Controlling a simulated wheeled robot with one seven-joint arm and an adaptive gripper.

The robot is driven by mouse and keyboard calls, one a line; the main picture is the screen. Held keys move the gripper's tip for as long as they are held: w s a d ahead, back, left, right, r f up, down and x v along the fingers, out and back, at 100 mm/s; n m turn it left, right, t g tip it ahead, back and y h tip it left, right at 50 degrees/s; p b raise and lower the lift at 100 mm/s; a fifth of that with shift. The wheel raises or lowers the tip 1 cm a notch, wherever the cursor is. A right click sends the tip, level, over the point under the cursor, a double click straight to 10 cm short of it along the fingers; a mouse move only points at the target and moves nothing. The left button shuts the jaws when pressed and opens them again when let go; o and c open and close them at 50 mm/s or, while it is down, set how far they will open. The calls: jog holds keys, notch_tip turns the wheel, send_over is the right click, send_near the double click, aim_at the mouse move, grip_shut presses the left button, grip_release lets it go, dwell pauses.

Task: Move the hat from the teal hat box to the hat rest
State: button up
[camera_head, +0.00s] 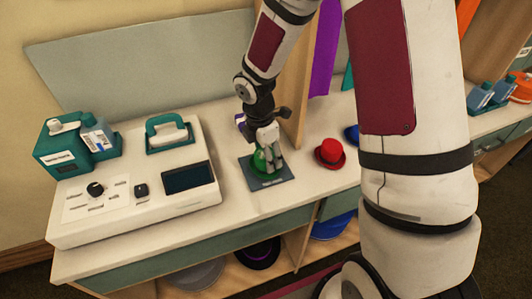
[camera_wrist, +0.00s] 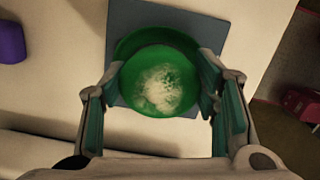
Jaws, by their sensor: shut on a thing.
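A green hat (camera_head: 259,161) with a round crown is at a flat slate-blue pad (camera_head: 284,183) on the counter, likely the hat rest. My gripper (camera_head: 268,152) points down and is shut on the hat. In the wrist view the fingers press both sides of the hat's crown (camera_wrist: 158,82), and the slate pad (camera_wrist: 206,12) shows beneath it. I cannot tell whether the hat touches the pad. A teal box (camera_head: 62,153) with a white label stands at the far left of the counter; I cannot tell whether it is the hat box.
A white console (camera_head: 140,205) with a knob and dark screen fills the counter's left. A red hat (camera_head: 330,153) sits right of the pad, with a blue one (camera_head: 351,135) beyond. A wooden upright (camera_head: 297,100) stands behind my gripper. A purple thing (camera_wrist: 10,42) is nearby.

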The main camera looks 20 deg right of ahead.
jog(key=o, duration=1)
jog(key=shift+c, duration=0.2)
jog(key=shift+r, duration=0.1)
notch_tip(320, 180, up, 12)
jog(key=a, duration=0.1)
jog(key=shift+s+a, duration=0.15)
jog(key=shift+a, duration=0.05)
jog(key=s+r+m+t+p, duration=0.1)
jog(key=s+r+m+t, duration=0.1)
jog(key=s+r+m, duration=0.6)
jog(key=s+d+r+m+t+y+p, duration=0.1)
jog(key=s+r+m+t, duration=0.1)
jog(key=s+r+m, duration=0.7)
jog(key=s+m, duration=0.3)
jog(key=s, duration=0.5)
jog(key=shift+d+p, duration=0.2)
jog(key=shift+p, duration=0.2)
